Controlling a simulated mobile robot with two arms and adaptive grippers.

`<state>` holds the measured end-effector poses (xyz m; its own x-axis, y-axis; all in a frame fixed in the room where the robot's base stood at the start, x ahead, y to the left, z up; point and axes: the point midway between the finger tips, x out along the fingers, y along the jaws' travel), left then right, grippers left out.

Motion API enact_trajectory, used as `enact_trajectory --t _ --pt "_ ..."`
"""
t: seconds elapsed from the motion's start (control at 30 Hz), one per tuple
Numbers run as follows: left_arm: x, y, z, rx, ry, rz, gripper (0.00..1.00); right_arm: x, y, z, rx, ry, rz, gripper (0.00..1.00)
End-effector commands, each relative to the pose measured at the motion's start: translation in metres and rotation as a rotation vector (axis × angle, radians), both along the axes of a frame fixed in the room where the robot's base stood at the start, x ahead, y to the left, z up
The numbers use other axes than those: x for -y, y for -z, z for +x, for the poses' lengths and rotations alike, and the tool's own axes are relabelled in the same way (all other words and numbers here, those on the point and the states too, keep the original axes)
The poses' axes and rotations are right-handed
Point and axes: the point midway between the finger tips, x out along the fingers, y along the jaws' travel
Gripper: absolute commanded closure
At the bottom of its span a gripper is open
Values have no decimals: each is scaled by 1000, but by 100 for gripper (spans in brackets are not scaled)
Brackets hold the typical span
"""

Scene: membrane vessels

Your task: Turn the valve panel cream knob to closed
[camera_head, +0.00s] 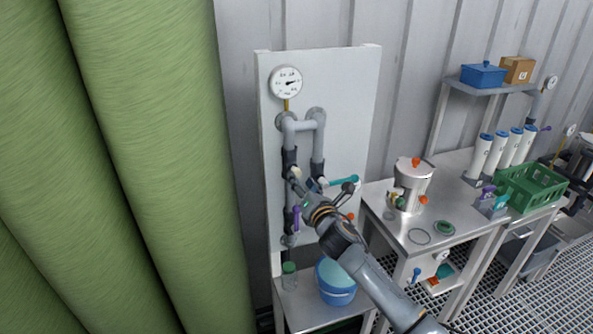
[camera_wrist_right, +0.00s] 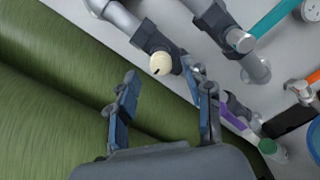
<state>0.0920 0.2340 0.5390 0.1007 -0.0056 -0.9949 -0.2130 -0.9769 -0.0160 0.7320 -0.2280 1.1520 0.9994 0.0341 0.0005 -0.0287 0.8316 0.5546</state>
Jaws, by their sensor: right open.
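The cream knob (camera_wrist_right: 160,63) is a small round knob with a dark mark, mounted on a grey pipe of the valve panel (camera_head: 345,100). In the wrist view it sits just beyond my right gripper (camera_wrist_right: 165,85), between the directions of its two fingers and apart from them. In the head view the cream knob (camera_head: 296,172) shows small on the left pipe, with my right gripper (camera_head: 302,184) close in front of it. My right gripper is open and empty. My left gripper is not seen.
A teal handle (camera_head: 343,181) and a purple handle (camera_head: 297,218) are close to the knob. A gauge (camera_head: 286,83) sits above. A blue tub (camera_head: 336,283) and a green-capped bottle (camera_head: 289,275) stand below. Large green tanks (camera_head: 150,130) stand to the left.

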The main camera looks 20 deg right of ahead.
Motion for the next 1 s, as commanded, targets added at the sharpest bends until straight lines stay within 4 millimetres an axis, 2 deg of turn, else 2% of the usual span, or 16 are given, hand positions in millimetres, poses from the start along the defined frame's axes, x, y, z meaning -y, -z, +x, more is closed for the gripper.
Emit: enact_trajectory --t 0.1,0.3,0.73,0.77,1.0 --pt "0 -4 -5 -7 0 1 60 -1 -2 20 -1 1 1 50" --pt "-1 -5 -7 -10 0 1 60 -1 0 41 0 1 1 50" --pt "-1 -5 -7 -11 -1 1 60 -2 0 49 0 0 0 50" --pt "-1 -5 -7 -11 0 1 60 -2 0 49 0 0 0 52" --pt "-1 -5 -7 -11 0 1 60 -2 0 48 0 0 0 100"
